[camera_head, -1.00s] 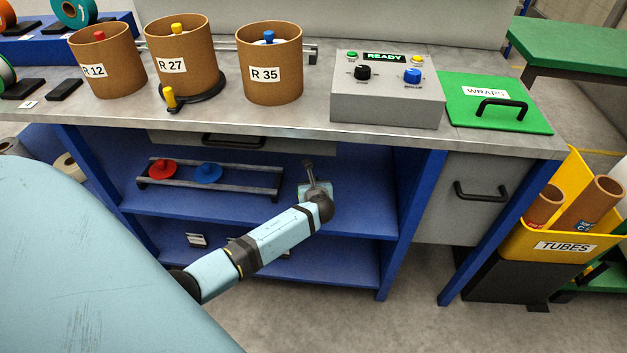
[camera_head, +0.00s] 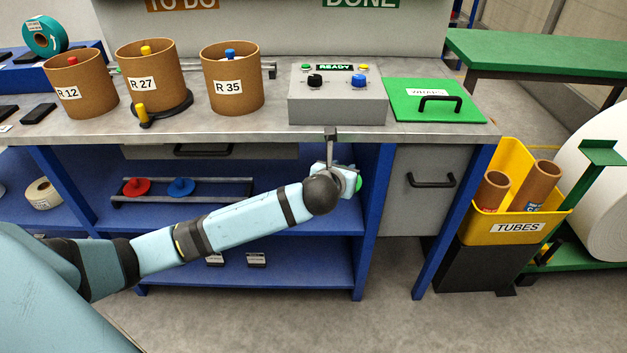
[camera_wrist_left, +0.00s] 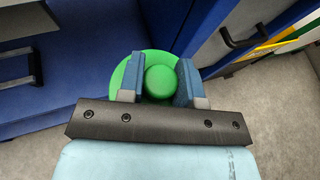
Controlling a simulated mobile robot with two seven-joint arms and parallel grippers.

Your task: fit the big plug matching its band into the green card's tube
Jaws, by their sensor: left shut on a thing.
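My left gripper (camera_head: 345,178) is in front of the blue shelf unit, below the worktop edge. It is shut on a green plug (camera_wrist_left: 160,82), a wide disc with a round knob between the fingers. Only a sliver of the plug (camera_head: 359,183) shows in the head view. A red plug (camera_head: 137,187) and a blue plug (camera_head: 181,187) sit on a metal rail rack on the upper shelf. Two brown tubes (camera_head: 492,191) (camera_head: 536,184) lean in the yellow TUBES bin (camera_head: 517,228), with small labels low down. I cannot make out a green card. My right gripper is not in view.
The grey worktop carries several brown containers (camera_head: 232,80), a control box reading READY (camera_head: 338,98) and a green lid (camera_head: 435,108) with a black handle. A grey drawer cabinet (camera_head: 425,205) stands between shelf and bin. The floor in front is free.

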